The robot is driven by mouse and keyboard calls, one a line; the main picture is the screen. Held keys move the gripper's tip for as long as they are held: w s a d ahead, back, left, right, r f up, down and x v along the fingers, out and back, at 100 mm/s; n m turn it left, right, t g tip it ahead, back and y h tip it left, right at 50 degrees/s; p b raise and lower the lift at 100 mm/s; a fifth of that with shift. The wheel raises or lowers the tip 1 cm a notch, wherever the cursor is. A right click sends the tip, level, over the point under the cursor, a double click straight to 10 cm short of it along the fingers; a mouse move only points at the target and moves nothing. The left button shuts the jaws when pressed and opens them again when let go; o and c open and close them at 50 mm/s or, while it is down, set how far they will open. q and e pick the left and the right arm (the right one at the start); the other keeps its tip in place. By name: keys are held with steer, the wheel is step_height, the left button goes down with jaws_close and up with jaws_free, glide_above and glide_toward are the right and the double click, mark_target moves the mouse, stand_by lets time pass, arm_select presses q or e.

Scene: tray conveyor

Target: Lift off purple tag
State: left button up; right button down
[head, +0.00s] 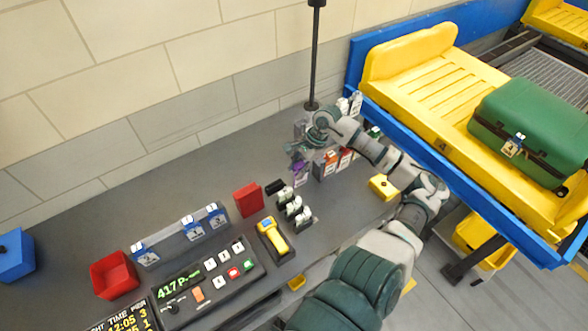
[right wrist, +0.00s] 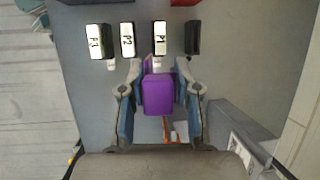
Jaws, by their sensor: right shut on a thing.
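The purple tag (right wrist: 158,94) is between the fingers of my right gripper (right wrist: 158,92) in the right wrist view, and the fingers are shut on it. In the head view the tag (head: 300,170) shows small below my right gripper (head: 302,153), close to the tag rack (head: 328,166). Whether the tag still touches the rack cannot be told. My left gripper is in neither view.
Red and white tags stand in the rack. Several labelled blocks (right wrist: 128,40) stand in a row near the gripper. A yellow scanner (head: 272,237), red block (head: 248,199) and control panel (head: 208,277) lie left. The yellow tray (head: 415,70) with a green suitcase (head: 535,130) is right.

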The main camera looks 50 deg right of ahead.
steer(key=shift+r+p, duration=1.95)
steer(key=shift+r, duration=1.35)
